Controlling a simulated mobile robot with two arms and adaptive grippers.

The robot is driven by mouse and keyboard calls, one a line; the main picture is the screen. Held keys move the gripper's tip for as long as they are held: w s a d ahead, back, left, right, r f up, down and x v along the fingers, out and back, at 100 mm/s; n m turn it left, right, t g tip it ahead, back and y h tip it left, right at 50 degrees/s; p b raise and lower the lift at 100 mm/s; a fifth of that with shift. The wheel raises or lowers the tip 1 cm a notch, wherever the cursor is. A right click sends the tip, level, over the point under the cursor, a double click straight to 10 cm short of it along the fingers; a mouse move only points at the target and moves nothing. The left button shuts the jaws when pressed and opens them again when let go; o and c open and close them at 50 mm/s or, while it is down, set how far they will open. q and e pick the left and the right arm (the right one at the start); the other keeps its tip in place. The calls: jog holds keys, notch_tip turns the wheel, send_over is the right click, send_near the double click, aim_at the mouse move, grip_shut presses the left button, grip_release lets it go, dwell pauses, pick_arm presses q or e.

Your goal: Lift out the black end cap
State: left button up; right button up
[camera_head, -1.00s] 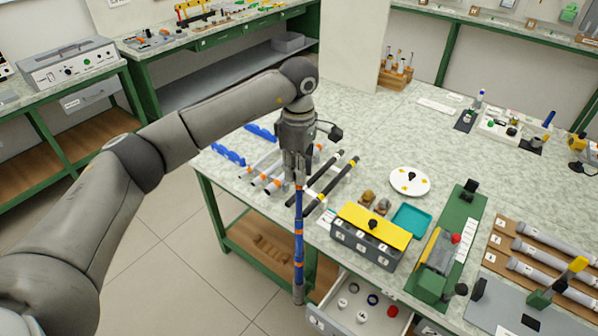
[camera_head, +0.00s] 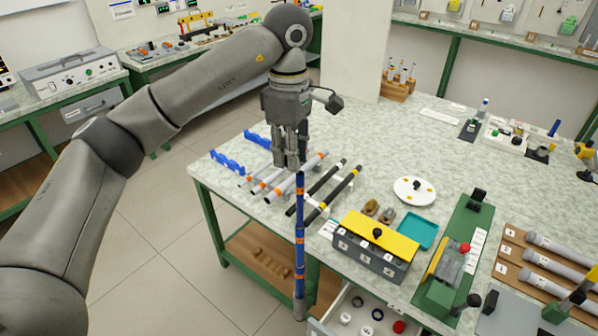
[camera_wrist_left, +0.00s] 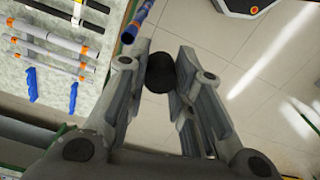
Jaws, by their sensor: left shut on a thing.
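My left gripper (camera_head: 288,163) is above the table's front left, beside and above the top of an upright blue rod with orange bands (camera_head: 300,225). In the left wrist view its two fingers (camera_wrist_left: 160,85) are closed on a black round piece, the black end cap (camera_wrist_left: 160,72). In the head view the cap is hidden by the fingers. The blue rod also shows in the left wrist view (camera_wrist_left: 141,18), apart from the cap, with an orange band at its near end. My right gripper is not in view.
Grey and black rods (camera_head: 334,190) lie on the table by blue racks (camera_head: 228,163). A yellow-lidded box (camera_head: 378,233), a teal tray (camera_head: 417,231) and a green fixture (camera_head: 462,240) stand to the right. An open drawer (camera_head: 357,325) holds rings and caps below the table's front edge.

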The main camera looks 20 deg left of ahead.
pick_arm(q)
jog(key=s+a+r+b, duration=0.1)
jog(key=s+r, duration=0.4)
jog(key=s, duration=0.4)
jog(key=shift+s+a+b, duration=0.2)
jog(key=shift+s+b, duration=0.15)
jog(key=shift+s, duration=0.05)
jog(key=shift+f, duration=0.15)
